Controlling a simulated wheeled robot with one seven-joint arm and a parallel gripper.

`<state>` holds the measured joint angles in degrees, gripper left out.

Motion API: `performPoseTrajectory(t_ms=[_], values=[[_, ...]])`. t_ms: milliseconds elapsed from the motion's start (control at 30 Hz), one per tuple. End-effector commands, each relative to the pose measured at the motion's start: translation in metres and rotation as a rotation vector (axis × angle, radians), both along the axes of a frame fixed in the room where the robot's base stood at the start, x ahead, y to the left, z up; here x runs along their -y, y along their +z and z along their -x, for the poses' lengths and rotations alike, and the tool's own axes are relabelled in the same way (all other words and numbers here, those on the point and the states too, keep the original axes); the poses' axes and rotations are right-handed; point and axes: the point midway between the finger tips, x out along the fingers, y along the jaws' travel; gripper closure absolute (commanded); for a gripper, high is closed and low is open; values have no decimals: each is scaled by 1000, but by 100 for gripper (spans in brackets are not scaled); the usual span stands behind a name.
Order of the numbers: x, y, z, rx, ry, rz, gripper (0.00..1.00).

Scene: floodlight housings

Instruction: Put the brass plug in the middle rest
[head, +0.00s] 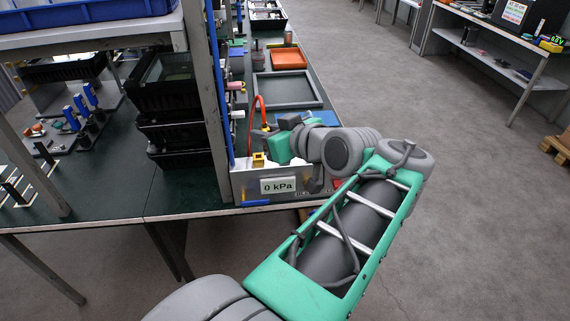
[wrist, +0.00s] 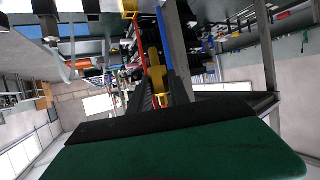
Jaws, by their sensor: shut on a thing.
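My gripper (wrist: 159,84) is shut on a brass-yellow piece, which I take to be the brass plug (wrist: 155,66). The plug shows between the two dark ribbed fingers in the wrist view and sticks out past their tips. In the head view my arm reaches over the near end of the narrow bench, and the fingers and the held plug cannot be made out clearly. I cannot pick out the middle rest in either view.
A pale panel marked 0 kPa (head: 278,185) stands at the bench end, with a small yellow block (head: 258,160) and a red hose (head: 254,101) by it.

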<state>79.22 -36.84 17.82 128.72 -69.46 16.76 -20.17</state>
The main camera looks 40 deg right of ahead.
Motion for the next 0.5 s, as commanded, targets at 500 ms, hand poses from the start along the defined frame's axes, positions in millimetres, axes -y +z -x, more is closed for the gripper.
performPoseTrajectory(t_ms=[500], values=[[55, -20, -2, 2, -71, -9, 100]])
